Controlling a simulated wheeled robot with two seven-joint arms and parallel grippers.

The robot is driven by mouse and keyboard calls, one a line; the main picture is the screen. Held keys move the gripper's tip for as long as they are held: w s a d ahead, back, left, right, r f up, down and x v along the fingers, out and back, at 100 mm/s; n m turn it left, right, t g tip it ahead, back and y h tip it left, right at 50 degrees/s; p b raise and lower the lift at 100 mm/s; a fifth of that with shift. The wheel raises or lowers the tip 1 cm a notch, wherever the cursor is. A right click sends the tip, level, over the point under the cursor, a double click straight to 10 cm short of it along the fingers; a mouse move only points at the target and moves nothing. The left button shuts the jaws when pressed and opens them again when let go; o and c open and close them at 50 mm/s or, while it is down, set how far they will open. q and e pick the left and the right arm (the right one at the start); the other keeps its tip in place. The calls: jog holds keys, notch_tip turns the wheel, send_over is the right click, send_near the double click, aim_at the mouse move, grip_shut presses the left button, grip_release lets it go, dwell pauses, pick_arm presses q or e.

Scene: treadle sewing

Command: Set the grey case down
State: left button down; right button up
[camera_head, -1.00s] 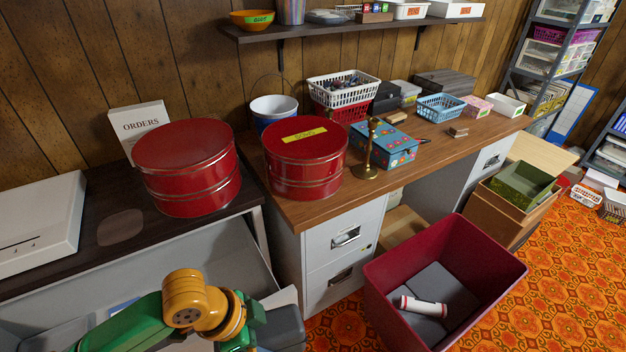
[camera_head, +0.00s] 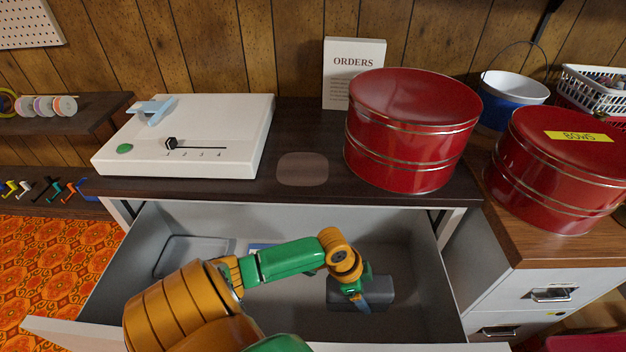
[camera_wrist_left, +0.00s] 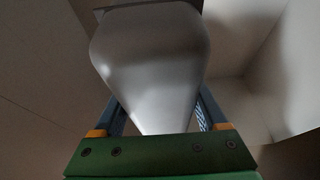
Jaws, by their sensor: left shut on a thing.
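The grey case (camera_head: 380,290) is in the right part of the open drawer (camera_head: 420,262) in the head view. My left gripper (camera_head: 362,302) reaches in from above and is shut on it. In the left wrist view the grey case (camera_wrist_left: 150,60) fills the space between the two fingers, with pale walls around it. I cannot tell whether the case touches the drawer floor; the arm hides part of it. My right gripper is not in view.
A grey tray (camera_head: 190,257) lies at the drawer's left; the drawer's middle is partly hidden by my arm. Above, the dark top (camera_head: 300,140) carries a white machine (camera_head: 225,130), an ORDERS sign (camera_head: 352,80) and a red tin (camera_head: 412,130). Another red tin (camera_head: 560,180) stands right.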

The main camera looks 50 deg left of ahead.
pick_arm(q)
notch_tip(320, 180, down, 10)
jog(key=b, duration=0.4)
jog(key=shift+r, duration=0.15)
jog(key=shift+f, duration=0.2)
grip_release()
jog(key=shift+s+r, duration=0.1)
jog(key=p+v, duration=0.5)
jog(key=v, duration=0.6)
jog(key=shift+r, duration=0.25)
jog(key=shift+s+a+r, duration=0.1)
jog(key=shift+s+r, duration=0.05)
jog(key=shift+r, duration=0.2)
